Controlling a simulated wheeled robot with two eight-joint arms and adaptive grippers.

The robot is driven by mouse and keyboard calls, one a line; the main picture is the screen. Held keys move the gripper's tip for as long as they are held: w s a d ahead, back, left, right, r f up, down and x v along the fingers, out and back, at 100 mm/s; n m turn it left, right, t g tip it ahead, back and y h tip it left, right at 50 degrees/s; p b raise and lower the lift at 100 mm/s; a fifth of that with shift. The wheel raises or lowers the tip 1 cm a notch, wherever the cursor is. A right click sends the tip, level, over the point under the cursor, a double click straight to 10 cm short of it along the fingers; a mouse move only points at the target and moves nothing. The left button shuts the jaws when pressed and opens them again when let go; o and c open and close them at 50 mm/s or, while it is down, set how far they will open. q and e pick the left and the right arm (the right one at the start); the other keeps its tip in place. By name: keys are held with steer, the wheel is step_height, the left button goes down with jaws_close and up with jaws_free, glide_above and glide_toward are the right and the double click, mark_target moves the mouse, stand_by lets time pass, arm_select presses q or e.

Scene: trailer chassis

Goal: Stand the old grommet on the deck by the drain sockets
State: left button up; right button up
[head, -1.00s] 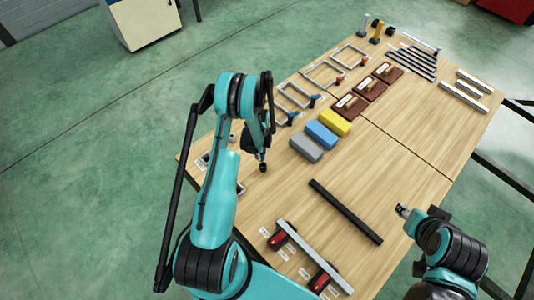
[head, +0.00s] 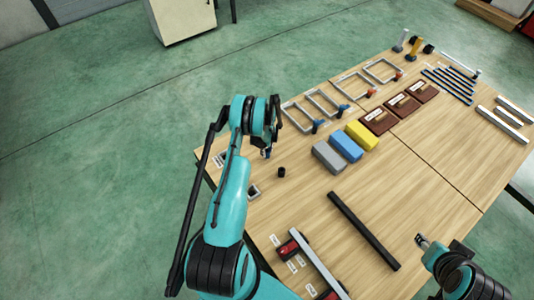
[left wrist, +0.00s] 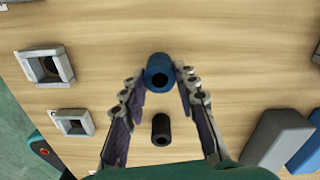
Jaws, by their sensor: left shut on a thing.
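A blue hollow grommet (left wrist: 158,73) is between the fingertips of my left gripper (left wrist: 160,80), which is shut on it. It also shows as a small blue spot below that gripper in the head view (head: 266,153). A black hollow grommet (left wrist: 161,130) stands upright on the wooden deck, apart from the fingers; it also shows in the head view (head: 281,172). Two square grey drain sockets (left wrist: 45,67) (left wrist: 72,122) with dark holes are at the left of the left wrist view. My right gripper (head: 421,241) is small at the lower right; its jaws are unclear.
Grey (head: 328,156), blue (head: 346,146) and yellow (head: 362,135) blocks lie right of the left gripper. Grey frames (head: 299,117) lie behind. A black bar (head: 363,231) lies in front. Bare deck lies between the black bar and the blocks.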

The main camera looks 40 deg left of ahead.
arm_select(q)
steer(key=shift+f, duration=0.6)
steer(key=shift+r, duration=0.15)
arm_select(e)
steer(key=shift+f, duration=0.2)
arm_select(q)
steer(key=o, duration=1.1)
steer(key=shift+o, duration=0.2)
